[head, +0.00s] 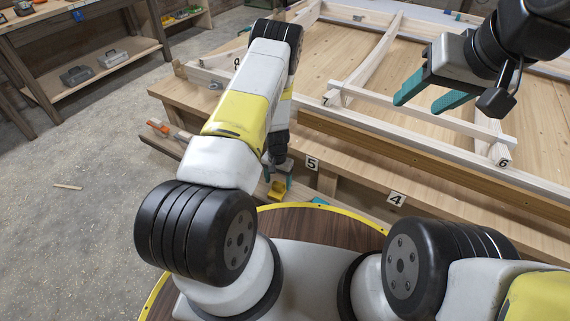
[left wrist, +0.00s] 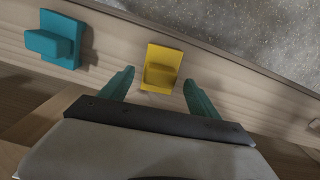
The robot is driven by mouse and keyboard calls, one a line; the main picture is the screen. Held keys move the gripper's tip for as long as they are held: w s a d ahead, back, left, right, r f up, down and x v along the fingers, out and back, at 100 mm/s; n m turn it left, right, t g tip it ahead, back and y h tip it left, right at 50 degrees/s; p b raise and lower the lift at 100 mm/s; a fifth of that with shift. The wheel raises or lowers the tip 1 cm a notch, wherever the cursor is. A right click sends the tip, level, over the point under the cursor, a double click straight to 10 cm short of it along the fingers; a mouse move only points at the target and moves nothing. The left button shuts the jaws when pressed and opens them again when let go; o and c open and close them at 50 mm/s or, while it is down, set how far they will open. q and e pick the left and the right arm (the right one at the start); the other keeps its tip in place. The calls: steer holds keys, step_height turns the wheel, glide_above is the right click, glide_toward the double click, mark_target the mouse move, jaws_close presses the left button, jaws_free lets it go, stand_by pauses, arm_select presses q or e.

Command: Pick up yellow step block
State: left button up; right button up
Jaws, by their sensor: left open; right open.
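The yellow step block (left wrist: 161,70) lies on a light wooden board in the left wrist view. It has a flat plate with a raised step. My left gripper (left wrist: 158,85) is open, with one teal finger on each side of the block and gaps between. In the head view the block (head: 277,189) shows small beside my left gripper (head: 279,180), partly hidden by my arm. My right gripper (head: 426,96) is open and empty above the wooden frame at the upper right.
A teal step block (left wrist: 55,40) sits on the same board, left of the yellow one. A workbench (head: 240,117) carries a wooden frame (head: 420,116), with number labels on its front edge. A shelf (head: 100,66) stands at the upper left. Grey floor is open at left.

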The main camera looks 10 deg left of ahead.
mark_target(278, 189)
arm_select(q)
steer(key=shift+f, duration=1.35)
jaws_close()
